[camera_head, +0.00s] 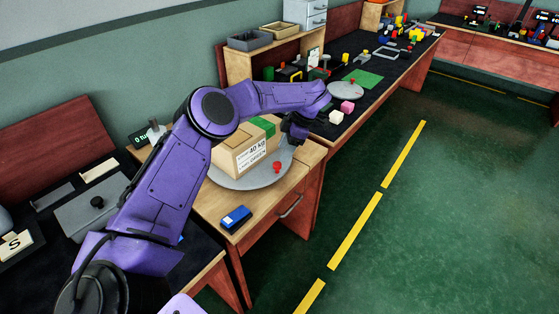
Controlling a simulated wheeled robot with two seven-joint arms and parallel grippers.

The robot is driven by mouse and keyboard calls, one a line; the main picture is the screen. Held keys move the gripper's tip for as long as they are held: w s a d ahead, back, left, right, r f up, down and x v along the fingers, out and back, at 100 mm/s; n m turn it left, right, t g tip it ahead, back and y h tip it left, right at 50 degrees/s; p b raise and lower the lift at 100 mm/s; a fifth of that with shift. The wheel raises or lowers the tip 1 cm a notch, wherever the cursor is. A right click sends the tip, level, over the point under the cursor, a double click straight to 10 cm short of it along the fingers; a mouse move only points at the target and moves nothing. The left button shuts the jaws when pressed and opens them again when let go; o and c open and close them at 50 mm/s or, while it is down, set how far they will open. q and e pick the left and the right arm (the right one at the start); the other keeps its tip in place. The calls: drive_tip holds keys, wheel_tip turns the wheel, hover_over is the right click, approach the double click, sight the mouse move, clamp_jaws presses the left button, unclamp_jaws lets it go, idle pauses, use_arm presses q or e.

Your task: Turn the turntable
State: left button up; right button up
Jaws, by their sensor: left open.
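The turntable (238,183) is a round grey disc on a wooden cabinet top. A cardboard box (240,155) with a green stripe and a "40 KG" label stands on it. A red knob (277,167) sticks up near the disc's right edge. My left arm, purple, reaches over the box from the left. My left gripper (292,138) is dark and open, above and just right of the box, a little beyond the red knob. Its fingertips are partly hidden, and I cannot tell whether it touches anything. My right gripper is not in view.
A blue device (236,218) lies on the cabinet's front corner. The green floor (420,210) to the right is clear.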

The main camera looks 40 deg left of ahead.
use_arm(q)
drive_tip(key=v, duration=0.4)
drive_tip(key=shift+r, duration=0.15)
